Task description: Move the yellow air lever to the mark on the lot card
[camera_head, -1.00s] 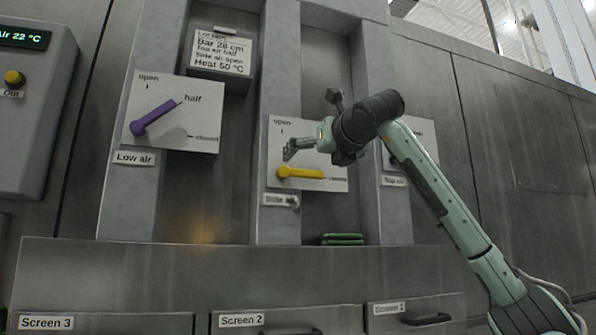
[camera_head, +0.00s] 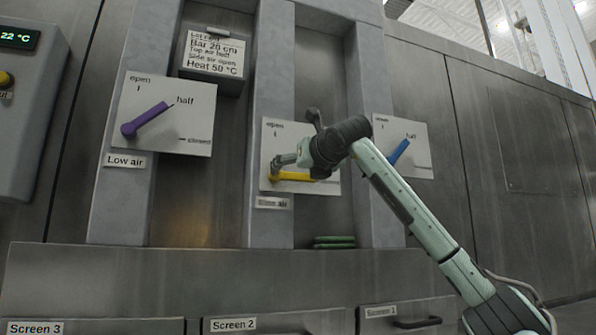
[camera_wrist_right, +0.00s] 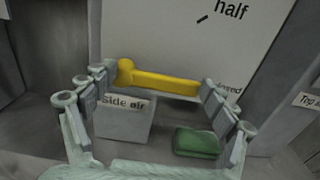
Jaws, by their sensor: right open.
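The yellow air lever (camera_head: 290,176) sits on a white plate (camera_head: 299,130) above the "Side air" label (camera_head: 271,202). It lies nearly level, pointing right toward the closed mark. In the right wrist view the yellow lever (camera_wrist_right: 165,83) lies just beyond and between my open fingers. My right gripper (camera_head: 277,162) is open at the lever, covering part of it in the head view; contact cannot be told. The lot card (camera_head: 213,52) reads "Side air open". The open mark is at the plate's upper left. My left gripper is not in view.
A purple lever (camera_head: 146,120) on the "Low air" plate is to the left. A blue lever (camera_head: 398,152) on another plate is to the right, behind my arm. Green folded items (camera_head: 334,242) lie on the ledge below. Grey pillars flank the plates.

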